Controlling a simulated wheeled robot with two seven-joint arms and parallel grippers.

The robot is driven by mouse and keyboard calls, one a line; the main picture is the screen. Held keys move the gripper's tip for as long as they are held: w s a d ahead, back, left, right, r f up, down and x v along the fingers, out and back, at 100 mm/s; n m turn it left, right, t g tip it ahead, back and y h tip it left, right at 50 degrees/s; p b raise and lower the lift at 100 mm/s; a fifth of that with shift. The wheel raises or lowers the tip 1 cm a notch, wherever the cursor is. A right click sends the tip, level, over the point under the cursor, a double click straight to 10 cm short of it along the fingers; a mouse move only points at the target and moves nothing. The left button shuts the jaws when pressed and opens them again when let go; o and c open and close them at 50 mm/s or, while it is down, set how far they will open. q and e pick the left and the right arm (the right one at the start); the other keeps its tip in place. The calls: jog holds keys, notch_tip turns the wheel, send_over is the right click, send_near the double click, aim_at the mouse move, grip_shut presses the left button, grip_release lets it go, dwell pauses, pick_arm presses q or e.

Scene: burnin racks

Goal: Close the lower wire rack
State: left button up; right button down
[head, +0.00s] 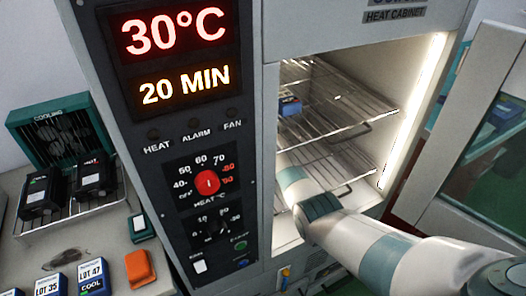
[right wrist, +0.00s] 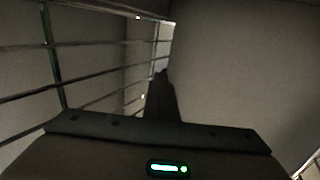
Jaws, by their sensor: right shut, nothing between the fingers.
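The lower wire rack (head: 352,168) is inside the lit heat cabinet (head: 395,50), below the upper wire rack (head: 345,112). My right arm reaches into the opening from the right and covers part of the lower rack. In the head view my right gripper's fingertips are hidden inside the cabinet. In the right wrist view my right gripper (right wrist: 163,90) is shut and empty, beside metal rack wires (right wrist: 95,95) on the left. I cannot tell whether it touches them. My left gripper is not in view.
A blue block (head: 290,104) sits on the upper rack. The cabinet's glass door (head: 450,185) stands open at the right. The control panel (head: 170,130) is left of the opening. At far left a cooling rack (head: 72,218) holds dark units.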

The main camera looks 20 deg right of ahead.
jog(key=shift+w+a+r, duration=0.1)
jog(key=shift+w+r, duration=0.05)
jog(key=shift+r, duration=0.45)
